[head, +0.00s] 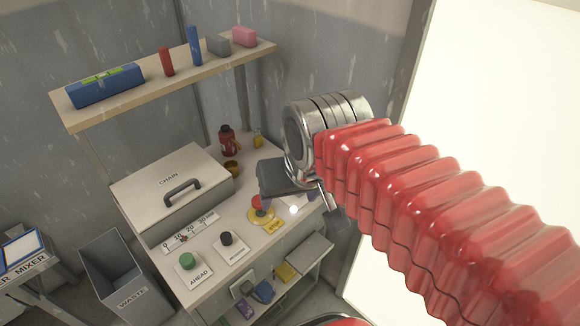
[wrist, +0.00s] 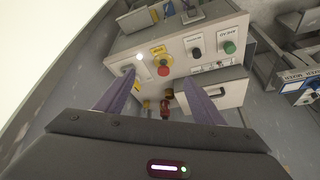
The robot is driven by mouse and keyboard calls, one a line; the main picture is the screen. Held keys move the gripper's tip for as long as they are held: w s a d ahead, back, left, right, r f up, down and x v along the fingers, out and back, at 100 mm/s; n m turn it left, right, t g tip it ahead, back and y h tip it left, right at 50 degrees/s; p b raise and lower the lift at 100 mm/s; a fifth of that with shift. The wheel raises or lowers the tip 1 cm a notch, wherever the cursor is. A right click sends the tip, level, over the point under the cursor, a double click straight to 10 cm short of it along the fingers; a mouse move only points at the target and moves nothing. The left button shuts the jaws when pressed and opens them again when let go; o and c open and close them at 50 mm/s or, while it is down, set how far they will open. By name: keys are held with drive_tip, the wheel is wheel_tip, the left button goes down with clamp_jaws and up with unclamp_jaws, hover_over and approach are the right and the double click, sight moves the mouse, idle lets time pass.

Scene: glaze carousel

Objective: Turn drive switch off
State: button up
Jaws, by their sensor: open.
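The control desk (head: 208,262) carries a row of controls, and no label clearly reads as a drive switch. A black knob (head: 226,238) sits on a white plate with small, unreadable lettering; it also shows in the wrist view (wrist: 196,52). Another pale plate (wrist: 124,78) lies beyond the red button, partly behind a finger. My gripper (wrist: 160,78) is open and empty above the desk, its fingers either side of the red button in the wrist view.
A green button (head: 187,260) marked AHEAD stands at the desk's front. A white light (head: 293,210) glows near the red button. The CHAIN box (head: 172,190), a red bottle (head: 227,140) and a loaded shelf (head: 160,92) are behind. A WASTE bin (head: 112,272) stands left.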

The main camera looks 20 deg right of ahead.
drive_tip(key=o, duration=0.7)
drive_tip(key=w+m, duration=0.1)
drive_tip(key=w, duration=0.1)
drive_tip(key=w+d+r+m+g, duration=0.1)
drive_tip(key=w, duration=0.2)
drive_tip(key=w+d+m, duration=0.1)
drive_tip(key=w, duration=0.2)
drive_tip(key=shift+w+d+r, duration=0.15)
drive_tip(key=shift+w+r, duration=0.05)
drive_tip(key=shift+r, duration=0.1)
drive_tip(key=w+d+f+m+g, duration=0.1)
drive_tip(key=w+d+f+m, duration=0.2)
drive_tip(key=w, duration=0.4)
drive_tip(key=w+d+f+m+g, duration=0.1)
drive_tip(key=w+d+f+m, duration=0.2)
drive_tip(key=w, duration=0.4)
drive_tip(key=w+d+f+m+g, duration=0.2)
drive_tip(key=w+d+f+m, duration=0.1)
drive_tip(key=w+f, duration=0.2)
drive_tip(key=shift+w+d, duration=0.3)
drive_tip(key=shift+w, duration=0.65)
wheel_tip(320, 180, down, 14)
drive_tip(key=shift+r, duration=0.15)
drive_tip(key=shift+c, duration=0.3)
drive_tip(key=c, duration=1)
